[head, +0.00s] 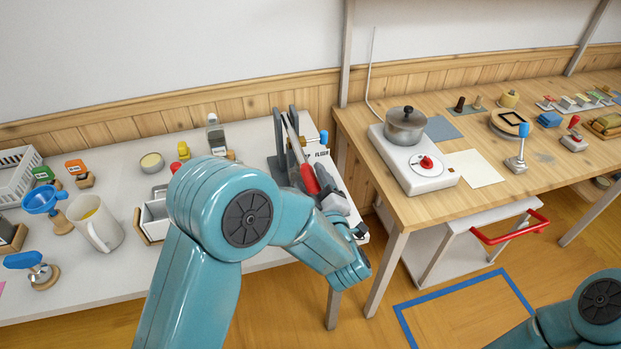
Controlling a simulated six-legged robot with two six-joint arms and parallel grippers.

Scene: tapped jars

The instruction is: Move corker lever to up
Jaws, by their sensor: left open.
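The corker (277,165) is a dark grey stand with two uprights at the right end of the white table. Its lever has a pale bar and a red handle (309,178). The lever slopes from near the top of the uprights down toward the front, so the handle hangs low. My left gripper (326,183) is open at the handle's right, very close to it. I cannot tell whether they touch. My left arm hides the corker's lower front. My right arm shows at the lower right, but its gripper is out of view.
A white mug (96,222), blue funnel (43,201) and small bottles stand on the white table's left. The wooden table (430,207) at right holds a pot (405,128) on a white stove. A red-handled cart (470,246) is below.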

